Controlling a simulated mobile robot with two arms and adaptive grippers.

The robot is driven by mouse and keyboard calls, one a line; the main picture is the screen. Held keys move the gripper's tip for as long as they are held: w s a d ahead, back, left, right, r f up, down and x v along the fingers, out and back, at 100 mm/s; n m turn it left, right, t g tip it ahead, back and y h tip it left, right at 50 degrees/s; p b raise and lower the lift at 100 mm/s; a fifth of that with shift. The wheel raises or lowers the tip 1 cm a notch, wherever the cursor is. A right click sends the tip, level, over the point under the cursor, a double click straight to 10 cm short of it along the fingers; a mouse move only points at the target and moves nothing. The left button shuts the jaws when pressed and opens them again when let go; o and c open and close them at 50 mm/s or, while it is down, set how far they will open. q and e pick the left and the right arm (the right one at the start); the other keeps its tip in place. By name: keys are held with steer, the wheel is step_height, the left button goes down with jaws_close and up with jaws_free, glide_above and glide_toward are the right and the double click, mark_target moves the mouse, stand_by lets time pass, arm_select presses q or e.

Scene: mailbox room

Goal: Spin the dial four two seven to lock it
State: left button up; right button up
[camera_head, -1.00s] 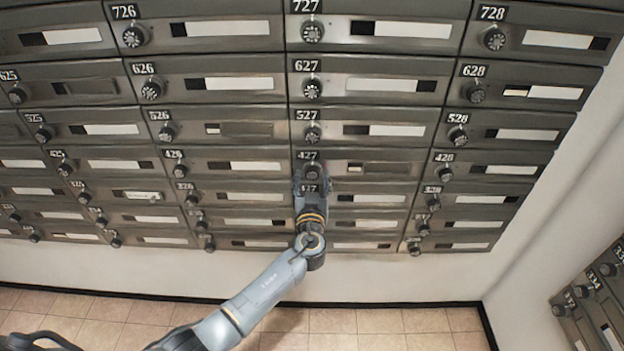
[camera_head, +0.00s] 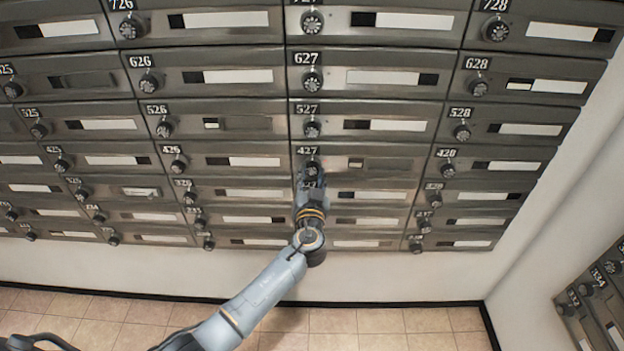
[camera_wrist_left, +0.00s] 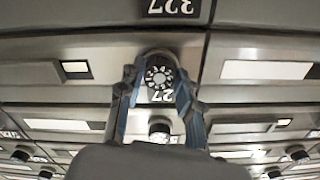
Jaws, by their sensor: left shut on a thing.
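Mailbox 427 (camera_head: 390,164) is in the middle column in the head view, its door level with the row. Its round black dial (camera_head: 312,166) with white marks sits just below the 427 label and is partly covered by my left gripper (camera_head: 311,176). In the left wrist view, upside down, the dial (camera_wrist_left: 159,77) lies between the two fingertips of my left gripper (camera_wrist_left: 158,80), which is shut on its sides. The number the dial points to is too small to read. My right gripper is not in view.
More mailboxes with dials surround it, with the 527 dial (camera_head: 312,129) just above. The 327 label (camera_wrist_left: 172,7) shows in the wrist view. Below the boxes are a white wall (camera_head: 400,275) and tiled floor (camera_head: 380,320). More boxes (camera_head: 600,300) stand at the right.

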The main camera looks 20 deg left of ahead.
arm_select(q)
steer(key=m+b, duration=0.1)
steer(key=m, duration=0.1)
steer(key=shift+m, duration=0.4)
steer(key=m, duration=0.3)
steer(key=shift+m+b, duration=0.3)
steer(key=shift+b, duration=0.1)
steer(key=m, duration=0.3)
steer(key=shift+r+m, duration=0.1)
steer(key=shift+m, duration=0.2)
steer(key=m+p, duration=0.1)
steer(key=m, duration=0.3)
steer(key=shift+m, duration=0.3)
steer(key=m+p, duration=0.1)
steer(key=m, duration=0.3)
steer(key=shift+r+m, duration=0.1)
steer(key=shift+m, duration=0.2)
steer(key=m+p, duration=0.2)
steer(key=m, duration=0.2)
steer(key=shift+m, duration=0.3)
steer(key=m+p, duration=0.2)
steer(key=m, duration=0.2)
steer(key=shift+p, duration=0.35)
steer(key=shift+m+p, duration=0.85)
steer(key=shift+m, duration=1.25)
